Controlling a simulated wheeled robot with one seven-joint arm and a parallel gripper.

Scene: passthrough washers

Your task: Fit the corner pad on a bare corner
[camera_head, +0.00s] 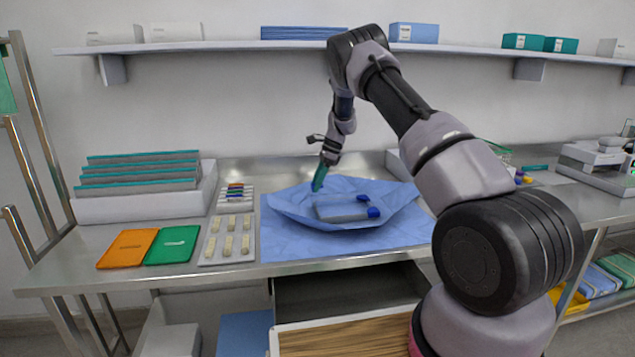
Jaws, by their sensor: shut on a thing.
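A grey tray (341,212) lies in the middle of a spread blue wrap (292,206) on the steel table. Blue corner pads sit at its right end, one at the near right corner (374,212) and one at the far right corner (362,198). The left corners show no blue pad. My gripper (319,178) points down above the wrap, to the left of and behind the tray, apart from it. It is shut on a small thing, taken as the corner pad. A teal shape shows at its tip, but the held piece is too small to make out.
A grey holder of cream pieces (229,238), a green card (172,245) and an orange card (127,248) lie to the left. A rack of teal-edged panels (140,205) stands behind. A shelf (290,46) runs above. An open drawer (345,335) is below.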

